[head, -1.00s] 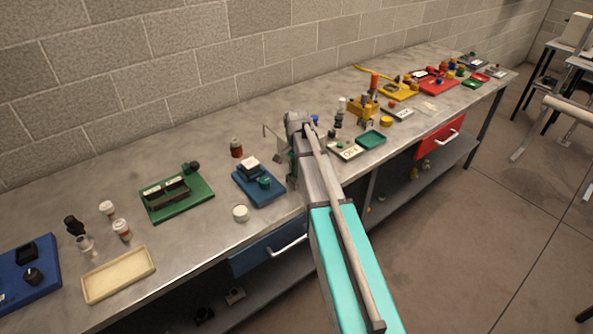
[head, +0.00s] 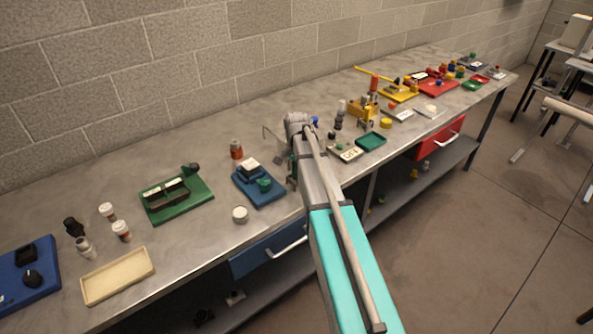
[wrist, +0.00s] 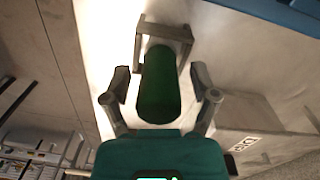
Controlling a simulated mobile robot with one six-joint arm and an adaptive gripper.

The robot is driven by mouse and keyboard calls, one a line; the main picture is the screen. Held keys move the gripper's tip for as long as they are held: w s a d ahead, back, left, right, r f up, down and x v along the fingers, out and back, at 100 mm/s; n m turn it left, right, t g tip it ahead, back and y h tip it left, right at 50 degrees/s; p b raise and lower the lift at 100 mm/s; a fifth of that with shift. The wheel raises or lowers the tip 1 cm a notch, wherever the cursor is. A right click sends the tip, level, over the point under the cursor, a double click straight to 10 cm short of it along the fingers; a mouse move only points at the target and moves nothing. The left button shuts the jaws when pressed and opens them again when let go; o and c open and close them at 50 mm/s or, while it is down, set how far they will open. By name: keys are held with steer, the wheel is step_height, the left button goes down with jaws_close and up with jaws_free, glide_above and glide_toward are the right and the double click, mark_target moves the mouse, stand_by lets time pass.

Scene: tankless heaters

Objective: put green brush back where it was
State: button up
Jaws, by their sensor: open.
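A dark green cylinder (wrist: 160,85), which looks like the green brush, shows in the wrist view between the two spread fingers of my gripper (wrist: 160,97). Gaps show on both sides of it, so the fingers do not appear to close on it. A grey bracket (wrist: 164,32) frames its far end; I cannot tell whether they touch. In the head view my wrist covers most of this spot, and the brush cannot be made out clearly there.
A blue board (head: 259,197) with small parts lies left of my arm, near a white round lid (head: 240,215). A teal tray (head: 371,140) is to the right. Bare bench top lies toward the wall.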

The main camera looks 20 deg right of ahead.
steer(key=shift+r, duration=0.15)
steer(key=r+p, duration=1.2)
steer(key=shift+w+d, duration=0.2)
stand_by(0.4)
stand_by(0.5)
steer(key=s+a+n, duration=0.5)
steer(key=s+a, duration=0.1)
steer(key=s, duration=0.4)
steer(key=s+a+n, duration=0.6)
steer(key=s, duration=0.5)
steer(key=shift+a+n, duration=0.25)
steer(key=shift+n, duration=0.05)
stand_by(0.7)
